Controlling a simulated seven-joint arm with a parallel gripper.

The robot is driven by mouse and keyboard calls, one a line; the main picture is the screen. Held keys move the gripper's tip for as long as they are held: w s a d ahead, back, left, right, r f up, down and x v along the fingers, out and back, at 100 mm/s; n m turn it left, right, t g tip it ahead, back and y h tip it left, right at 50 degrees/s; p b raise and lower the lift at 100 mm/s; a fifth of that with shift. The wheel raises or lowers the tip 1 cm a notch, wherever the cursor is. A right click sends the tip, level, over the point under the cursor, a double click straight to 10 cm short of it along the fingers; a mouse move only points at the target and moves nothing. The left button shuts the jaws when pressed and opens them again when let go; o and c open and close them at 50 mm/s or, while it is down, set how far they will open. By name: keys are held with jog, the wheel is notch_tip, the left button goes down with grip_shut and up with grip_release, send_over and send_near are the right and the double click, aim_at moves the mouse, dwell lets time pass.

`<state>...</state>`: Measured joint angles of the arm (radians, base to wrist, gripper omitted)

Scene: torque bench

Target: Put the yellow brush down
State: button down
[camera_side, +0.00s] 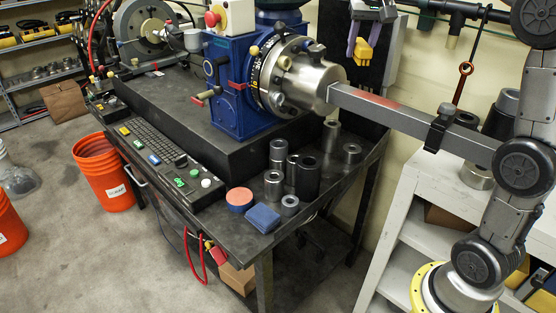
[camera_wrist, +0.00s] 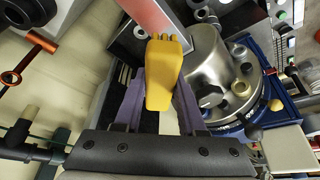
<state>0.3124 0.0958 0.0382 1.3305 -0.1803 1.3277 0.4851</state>
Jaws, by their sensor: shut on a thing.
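The yellow brush (camera_side: 364,53) hangs at the top of the side view, at the tips of my gripper (camera_side: 358,42), which has purple fingers. In the wrist view the yellow brush (camera_wrist: 164,76) sits between the two fingers of my gripper (camera_wrist: 163,95), which is shut on it. The brush is held in the air behind the long grey bar, near the steel chuck of the blue machine. Only its yellow body shows clearly; I cannot make out bristles.
The grey bar (camera_side: 400,117) sticks out from the steel chuck (camera_side: 310,82) to the right. The dark bench (camera_side: 243,232) carries several metal cylinders, a blue block (camera_side: 263,217) and an orange-red disc (camera_side: 239,197). A white shelf (camera_side: 412,219) stands at the right. Orange buckets (camera_side: 104,178) stand on the floor.

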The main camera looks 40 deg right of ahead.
notch_tip(320, 180, up, 5)
jog(key=shift+w+a+r, duration=0.1)
jog(key=shift+a+r, duration=0.05)
jog(key=a+n+t+y, duration=0.2)
jog(key=a+n, duration=0.7)
jog(key=a, duration=2)
jog(key=y, duration=0.1)
send_over(220, 229)
jog(key=s, duration=0.1)
jog(key=shift+g, duration=0.4)
notch_tip(220, 229, down, 45)
jog(key=shift+s+d+r, duration=0.1)
jog(key=shift+s+r, duration=0.05)
jog(key=shift+f, duration=1.5)
jog(key=shift+f, duration=0.25)
